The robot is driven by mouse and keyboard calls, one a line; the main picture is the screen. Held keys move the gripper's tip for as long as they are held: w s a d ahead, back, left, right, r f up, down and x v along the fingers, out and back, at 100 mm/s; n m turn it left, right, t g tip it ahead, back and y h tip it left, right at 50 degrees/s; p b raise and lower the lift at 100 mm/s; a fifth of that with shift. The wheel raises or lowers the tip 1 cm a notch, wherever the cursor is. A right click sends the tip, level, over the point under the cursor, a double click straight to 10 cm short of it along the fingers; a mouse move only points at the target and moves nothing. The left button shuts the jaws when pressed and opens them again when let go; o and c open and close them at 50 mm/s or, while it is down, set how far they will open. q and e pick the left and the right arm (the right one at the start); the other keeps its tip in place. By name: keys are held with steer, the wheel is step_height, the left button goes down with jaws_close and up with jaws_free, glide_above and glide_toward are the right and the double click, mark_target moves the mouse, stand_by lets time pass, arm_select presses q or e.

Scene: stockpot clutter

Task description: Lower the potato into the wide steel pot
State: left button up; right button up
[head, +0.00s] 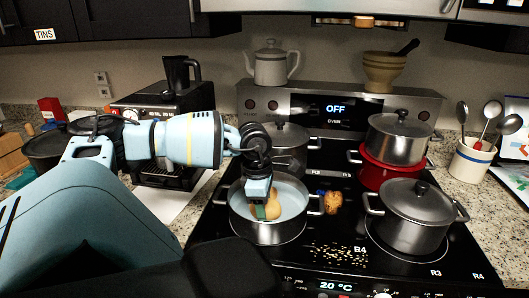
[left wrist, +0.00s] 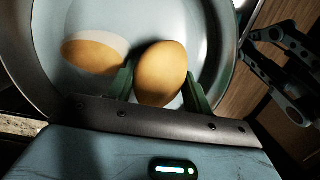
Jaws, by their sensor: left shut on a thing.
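The wide steel pot (head: 269,233) stands open on the front left of the cooktop; its curved wall and pale inside also fill the top of the left wrist view (left wrist: 45,60). My left gripper (head: 262,208) points down inside the pot's rim. Its green fingers (left wrist: 160,88) are shut on the potato (left wrist: 162,70), a smooth brown oval, which shows as a tan patch in the head view (head: 273,207). A second oval (left wrist: 92,52), brown with a pale upper edge, lies left of it within the pot; I cannot tell what it is.
A brown-yellow lump (head: 333,202) lies on the cooktop right of the pot. A lidded pot (head: 411,231) stands front right, a red pot (head: 379,176) with a steel pot above it behind, and another lidded pot (head: 286,147) at the back left. Small yellow bits (head: 340,254) lie in front.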

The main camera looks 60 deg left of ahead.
arm_select(q)
steer(key=shift+f, duration=0.55)
stand_by(0.4)
steer(key=o, duration=1.2)
steer(key=shift+c, duration=0.2)
steer(key=shift+r, duration=0.1)
steer(key=r, duration=0.6)
steer(key=shift+s+a+r+b, duration=0.25)
steer(key=shift+s+r+b, duration=0.05)
steer(key=shift+b, duration=0.05)
steer(key=shift+r, duration=0.5)
steer(key=shift+s, duration=0.15)
